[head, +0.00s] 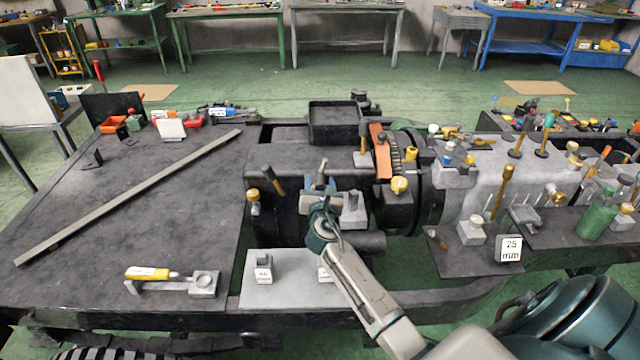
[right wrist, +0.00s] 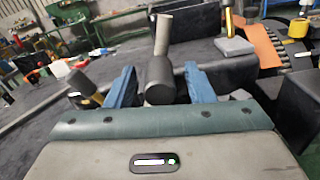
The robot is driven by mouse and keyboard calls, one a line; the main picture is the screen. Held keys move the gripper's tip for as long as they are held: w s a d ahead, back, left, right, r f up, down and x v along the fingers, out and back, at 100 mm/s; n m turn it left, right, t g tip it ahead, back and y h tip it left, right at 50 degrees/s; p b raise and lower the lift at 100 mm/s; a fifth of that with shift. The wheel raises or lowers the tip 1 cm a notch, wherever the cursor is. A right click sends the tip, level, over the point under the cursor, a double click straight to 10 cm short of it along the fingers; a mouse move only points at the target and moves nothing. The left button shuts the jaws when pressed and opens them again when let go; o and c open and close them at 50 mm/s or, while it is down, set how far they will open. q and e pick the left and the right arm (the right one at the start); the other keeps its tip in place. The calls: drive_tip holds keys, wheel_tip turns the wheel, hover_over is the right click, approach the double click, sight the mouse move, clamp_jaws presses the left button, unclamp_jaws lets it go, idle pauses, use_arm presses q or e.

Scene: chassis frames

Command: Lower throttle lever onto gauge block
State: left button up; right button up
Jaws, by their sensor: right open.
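My right gripper (head: 320,188) is over the dark machine housing, its blue fingers apart. In the right wrist view the open fingers (right wrist: 160,88) stand on either side of a lever with a thick black cylinder (right wrist: 160,78) and a paler bar (right wrist: 163,35) rising behind it. I take this as the throttle lever; whether a finger touches it, I cannot tell. In the head view the gripper mostly hides it. A labelled small block (head: 263,270) stands on a pale plate (head: 285,292) at the housing's front. I cannot tell which block is the gauge block. My left gripper is not seen.
A grey block (head: 353,212) sits close right of the gripper. A yellow-knobbed lever (head: 254,200) stands to its left. An orange strip (head: 380,150) rises behind. A "25 mm" sign (head: 510,248) stands on the right. The dark table at left has open room.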

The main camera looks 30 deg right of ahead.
clamp_jaws()
drive_tip(key=shift+s, duration=0.1)
drive_tip(key=s+d+f+m+b, duration=0.2)
drive_tip(key=d+f+m+b, duration=0.2)
drive_tip(key=m+b, duration=0.5)
drive_tip(key=shift+s+f+m+b, duration=0.3)
drive_tip(key=shift+f+m, duration=0.4)
drive_tip(key=shift+m, duration=0.4)
